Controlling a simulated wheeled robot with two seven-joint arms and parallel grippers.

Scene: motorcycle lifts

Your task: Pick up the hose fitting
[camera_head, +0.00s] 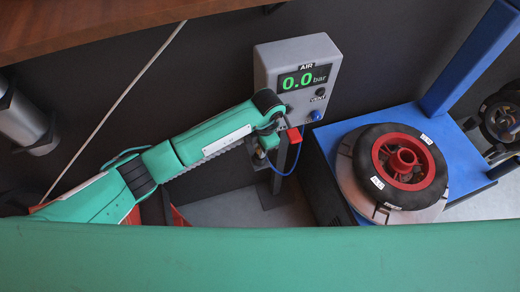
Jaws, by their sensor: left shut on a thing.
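My left arm reaches in from the left, and its gripper (277,128) is in front of the lower left part of the grey air box. It is shut on the hose fitting (294,135), of which a small red piece shows at the gripper's tip. A thin blue hose (297,160) curves down from beside the red piece. The wrist hides much of the hold, and the fingers are small in the picture. My right gripper is not in view.
The air box (333,65) reads 0.0 bar and stands on a dark post (278,176). To the right, a black tyre on a red wheel (437,165) lies flat on a blue machine (460,150) with a blue column (472,60). A brown wooden top (90,25) crosses the upper left.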

